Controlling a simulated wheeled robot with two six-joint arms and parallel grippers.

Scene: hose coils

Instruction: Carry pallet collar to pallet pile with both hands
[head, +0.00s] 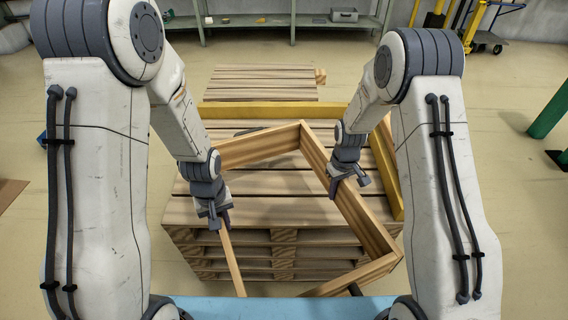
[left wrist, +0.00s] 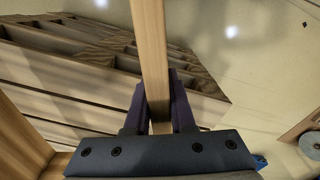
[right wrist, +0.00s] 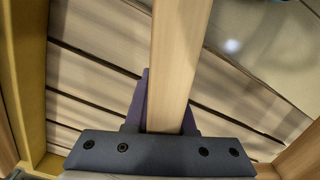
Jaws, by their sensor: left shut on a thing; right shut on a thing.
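The pallet collar (head: 350,208) is a light wooden rectangular frame, seen over the pallet pile (head: 285,210) and turned askew to it. Its near corner reaches past the pile's front edge. I cannot tell whether it touches the top slats. My left gripper (head: 218,210) is shut on the collar's left board, which also shows between the fingers in the left wrist view (left wrist: 152,60). My right gripper (head: 346,180) is shut on the right board, which also shows in the right wrist view (right wrist: 180,60). Part of the left board is hidden behind my left gripper.
Yellow beams stand along the pile's back (head: 265,111) and right side (head: 386,165). Another slatted pallet (head: 262,84) lies behind. A grey bench (head: 270,22) is at the back wall, a yellow trolley (head: 487,40) at the back right, and a green post (head: 550,108) at the right.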

